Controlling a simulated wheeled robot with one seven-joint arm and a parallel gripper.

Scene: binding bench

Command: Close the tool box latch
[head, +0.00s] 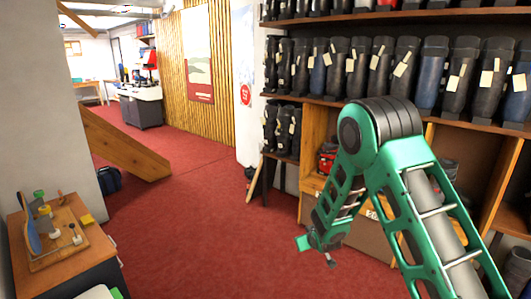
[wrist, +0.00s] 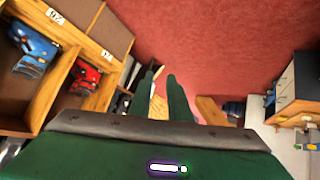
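My gripper (head: 318,252) hangs low over the red floor in the head view, in front of the shelf unit. In the wrist view its two green fingers (wrist: 163,85) are apart with nothing between them. I cannot make out a tool box or a latch for sure in either view. A red item (head: 327,157) sits in a shelf compartment behind my arm; a red item (wrist: 86,76) and a blue item (wrist: 32,48) sit in compartments in the wrist view. They are too small or blurred to tell what they are. My arm hides part of the shelf.
A wooden-topped cabinet (head: 84,254) with a board of small parts (head: 58,240) stands at the lower left. Rows of dark boots fill the shelves (head: 395,108) at right. A slanted wooden beam (head: 125,148) and a dark bag (head: 108,181) are at left. The red floor (head: 200,210) between is clear.

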